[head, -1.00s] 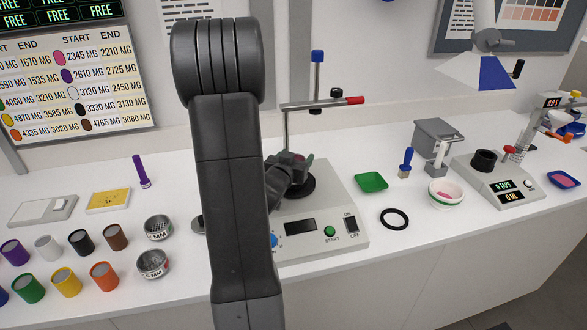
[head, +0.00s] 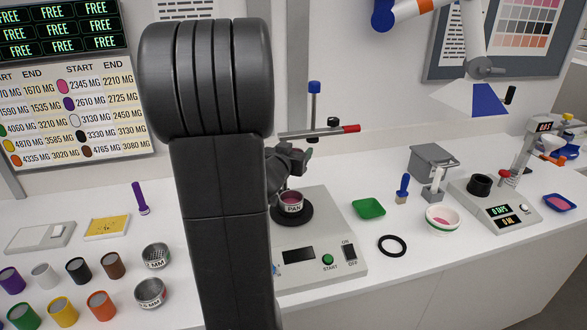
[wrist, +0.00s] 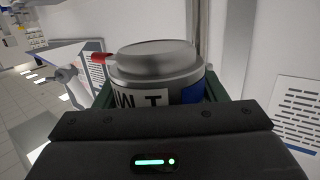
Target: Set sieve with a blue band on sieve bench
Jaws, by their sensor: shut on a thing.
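My gripper (wrist: 160,92) is shut on a round metal sieve (wrist: 155,65) with a white lettered label and a blue band showing at its right side. In the head view my gripper (head: 298,157) is partly behind my arm, raised above the sieve bench; the sieve cannot be made out clearly there. The sieve bench (head: 345,274) is a pale machine with a dark display, a green START button and a black round seat (head: 306,220). A pan (head: 291,206) labelled PAN, pink inside, sits on that seat. My arm hides the bench's left part.
A post with a red-tipped crossbar (head: 325,132) rises behind the seat, close to my gripper. Two other sieves (head: 155,256) (head: 150,293) and several colour jars stand at left.

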